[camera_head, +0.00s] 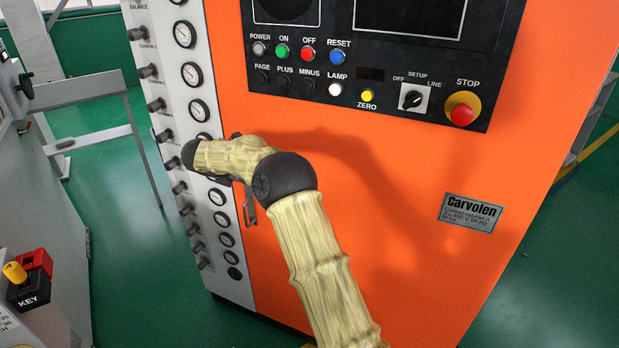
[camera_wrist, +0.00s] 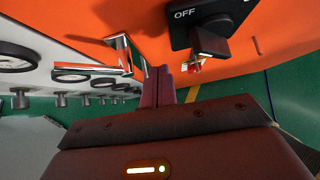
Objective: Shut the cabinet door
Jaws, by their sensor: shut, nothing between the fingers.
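The orange cabinet door (camera_head: 400,160) fills the middle of the head view, beside a white gauge panel (camera_head: 215,270). No gap between them is visible, and I cannot tell whether the door stands ajar. A metal handle (camera_head: 249,211) shows partly behind my arm. In the wrist view a chrome handle (camera_wrist: 128,52) stands out from the orange face (camera_wrist: 70,22). My gripper (camera_wrist: 166,74) is shut and empty, with its fingertips just right of the handle; contact is unclear. In the head view my arm hides the gripper.
A dark control panel (camera_head: 380,50) with buttons is on the orange front, with a red stop button (camera_head: 462,112) at its right. A grey metal frame (camera_head: 90,88) and a machine with a key box (camera_head: 28,280) stand left. Green floor (camera_head: 120,235) is clear between.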

